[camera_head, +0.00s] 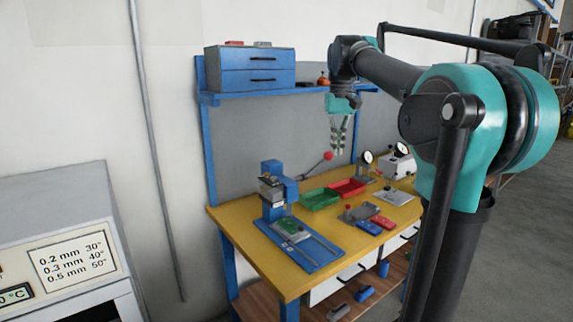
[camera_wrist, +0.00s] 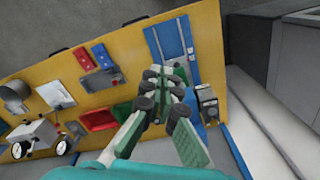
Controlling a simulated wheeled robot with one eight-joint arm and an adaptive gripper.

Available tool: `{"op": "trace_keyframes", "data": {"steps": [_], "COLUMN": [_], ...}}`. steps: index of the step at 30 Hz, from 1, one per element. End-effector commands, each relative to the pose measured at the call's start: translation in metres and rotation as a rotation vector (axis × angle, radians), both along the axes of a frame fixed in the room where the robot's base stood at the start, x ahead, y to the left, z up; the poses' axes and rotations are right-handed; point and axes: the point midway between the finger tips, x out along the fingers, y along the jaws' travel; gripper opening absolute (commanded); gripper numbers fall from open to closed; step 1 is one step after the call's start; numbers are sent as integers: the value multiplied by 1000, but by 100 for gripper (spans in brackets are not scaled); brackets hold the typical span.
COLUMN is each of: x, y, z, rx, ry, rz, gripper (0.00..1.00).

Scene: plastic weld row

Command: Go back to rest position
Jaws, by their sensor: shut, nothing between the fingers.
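My gripper (camera_head: 337,148) hangs from my arm above the back part of the yellow workbench (camera_head: 262,248), pointing down. It is shut and empty, well clear of the tabletop. In the wrist view its fingers (camera_wrist: 166,75) meet at the tips, over the blue press base. The arm reaches in from the right of the head view, with its elbow raised.
On the bench are a blue press (camera_head: 272,200), a green tray (camera_head: 319,199), a red tray (camera_head: 347,187), dial gauges (camera_head: 367,158) and small coloured blocks (camera_head: 370,227). A shelf with a blue drawer box (camera_head: 250,70) stands behind. A grey machine (camera_head: 70,240) is at left.

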Motion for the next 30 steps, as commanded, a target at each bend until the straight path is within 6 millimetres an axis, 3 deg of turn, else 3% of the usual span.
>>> {"op": "trace_keyframes", "data": {"steps": [11, 17, 23, 30], "x": [-5, -14, -33, -94], "y": [-5, -9, -16, -29], "z": [-39, -76, -134, -246], "rx": [4, 6, 10, 16], "ry": [-36, -70, -122, -224], "rz": [-10, -21, -36, -66], "gripper": [0, 0, 0, 0]}}
